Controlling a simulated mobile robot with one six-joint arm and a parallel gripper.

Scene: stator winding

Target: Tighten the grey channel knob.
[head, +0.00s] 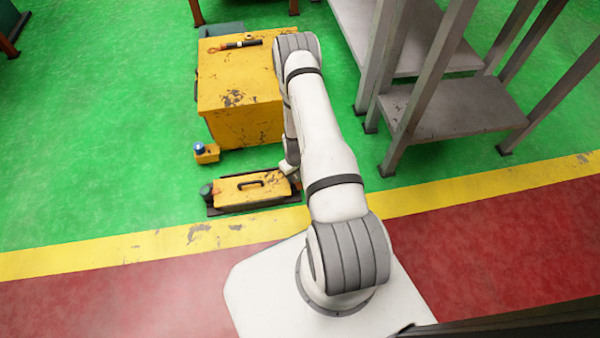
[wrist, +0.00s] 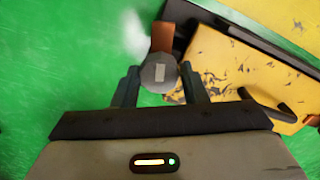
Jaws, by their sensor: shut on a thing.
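The grey channel knob (wrist: 159,72) is a round grey cap with a pale mark on its face, in the upper middle of the wrist view. My gripper (wrist: 157,80) has one dark finger on each side of it and is shut on it. A brown-orange piece (wrist: 162,37) shows just beyond the knob. In the head view my gripper (head: 290,170) is at the right end of a low yellow unit (head: 240,189) with a black handle; my arm hides the grey knob there.
A dark green knob (head: 206,191) sits at the unit's left end. A small yellow box with a blue button (head: 206,152) stands behind it. A large yellow cabinet (head: 240,90) stands further back, and grey metal shelving (head: 455,105) is right of my arm.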

